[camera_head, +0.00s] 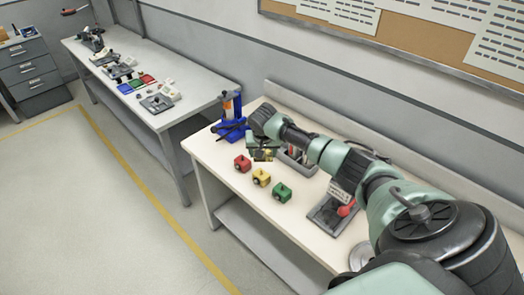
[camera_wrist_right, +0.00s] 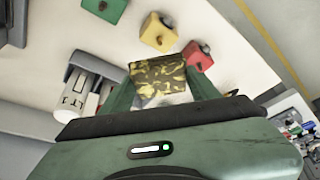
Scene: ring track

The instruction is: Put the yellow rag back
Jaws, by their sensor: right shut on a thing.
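The yellow rag (camera_wrist_right: 158,77) is a small yellow and dark patterned piece of cloth. In the right wrist view it is pinched between the two green fingers of my right gripper (camera_wrist_right: 160,88). In the head view my right gripper (camera_head: 264,150) is over the white workbench (camera_head: 222,160), near its back left part, behind the colored blocks. Only a small bit of the rag shows there, below the fingers. I cannot tell how far the rag is above the bench top. My left gripper is not in view.
Red (camera_head: 242,163), yellow (camera_head: 261,177) and green (camera_head: 282,192) blocks stand in a row. A blue and orange device (camera_head: 232,115) stands at the back left. A grey tray (camera_head: 297,160) is partly behind my arm. A device with a red knob (camera_head: 335,210) is to the right.

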